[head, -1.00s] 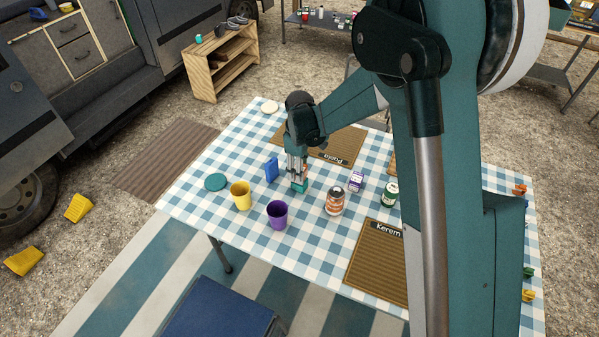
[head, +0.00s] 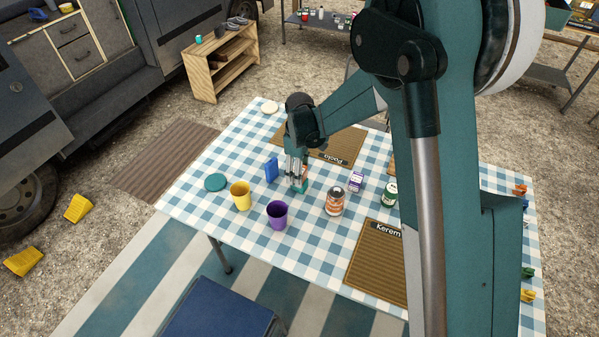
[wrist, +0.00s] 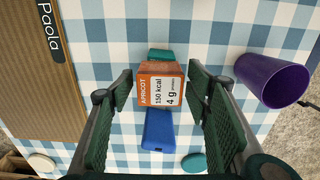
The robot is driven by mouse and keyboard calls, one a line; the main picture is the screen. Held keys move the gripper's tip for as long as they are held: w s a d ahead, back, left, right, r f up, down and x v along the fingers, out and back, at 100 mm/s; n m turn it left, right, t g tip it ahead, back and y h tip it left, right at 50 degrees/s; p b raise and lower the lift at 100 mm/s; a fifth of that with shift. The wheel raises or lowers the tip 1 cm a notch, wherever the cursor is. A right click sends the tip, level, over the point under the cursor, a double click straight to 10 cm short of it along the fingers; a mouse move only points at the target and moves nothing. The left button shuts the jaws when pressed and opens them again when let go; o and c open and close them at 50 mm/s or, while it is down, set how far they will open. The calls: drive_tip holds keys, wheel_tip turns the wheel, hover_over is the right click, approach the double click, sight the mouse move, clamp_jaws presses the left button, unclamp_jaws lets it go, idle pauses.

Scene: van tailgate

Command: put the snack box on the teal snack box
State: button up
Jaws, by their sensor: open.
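An orange snack box (wrist: 161,86) labelled APRICOT lies between my fingers in the wrist view. A teal snack box (wrist: 160,54) shows just past its far edge. In the head view the teal snack box (head: 299,189) is low at my fingertips, with a little of the orange box (head: 306,173) above it. The orange box appears to rest on the teal one; their contact is mostly hidden. My gripper (head: 297,183) is open around the orange box. In the wrist view a gap shows between the box and each finger.
A blue box (head: 271,170) stands close by on the checked table. A yellow cup (head: 240,196), a purple cup (head: 277,215), an orange-labelled jar (head: 335,202) and a purple box (head: 356,181) are around. A teal disc (head: 215,182) lies left.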

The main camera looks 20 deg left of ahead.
drive_tip(key=shift+r, duration=0.1)
wheel_tip(320, 180, up, 12)
drive_tip(key=p, duration=0.1)
drive_tip(key=shift+p, duration=0.35)
idle(0.6)
